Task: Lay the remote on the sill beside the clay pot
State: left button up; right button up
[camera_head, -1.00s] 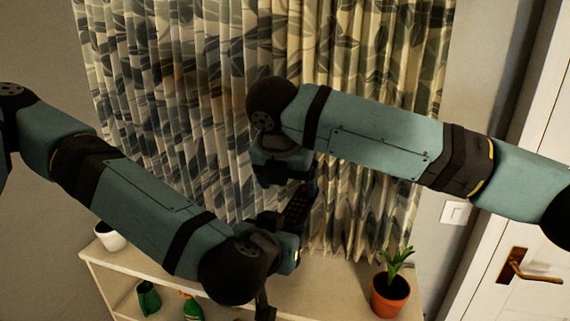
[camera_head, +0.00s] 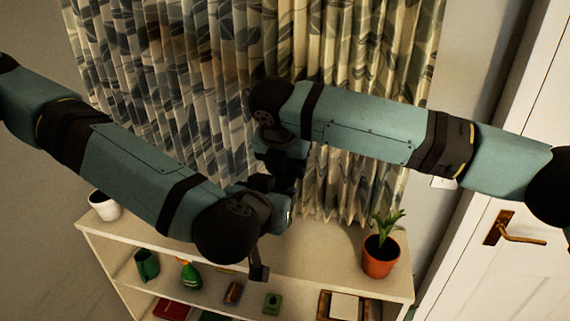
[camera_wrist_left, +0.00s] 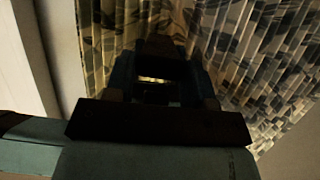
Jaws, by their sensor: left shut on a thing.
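The clay pot (camera_head: 380,260) is orange-brown and holds a green plant. It stands upright at the right end of the pale sill (camera_head: 325,258), the top of a low shelf unit. My right gripper (camera_head: 286,174) points down in front of the curtain, above the sill and left of the pot. Its fingers are dark, and I cannot tell how far apart they are. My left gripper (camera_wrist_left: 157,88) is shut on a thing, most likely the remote. The two grippers are close together, and the dark remote cannot be made out clearly between them.
A white pot (camera_head: 105,206) stands at the sill's left end. Shelves below hold a green cup (camera_head: 147,264), a green bottle (camera_head: 190,274) and other small things. The curtain (camera_head: 200,60) hangs behind. A white door (camera_head: 520,190) is at the right. The sill's middle is clear.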

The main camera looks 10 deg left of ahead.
pick_arm(q)
jog(key=o, duration=1)
jog(key=shift+d, duration=0.15)
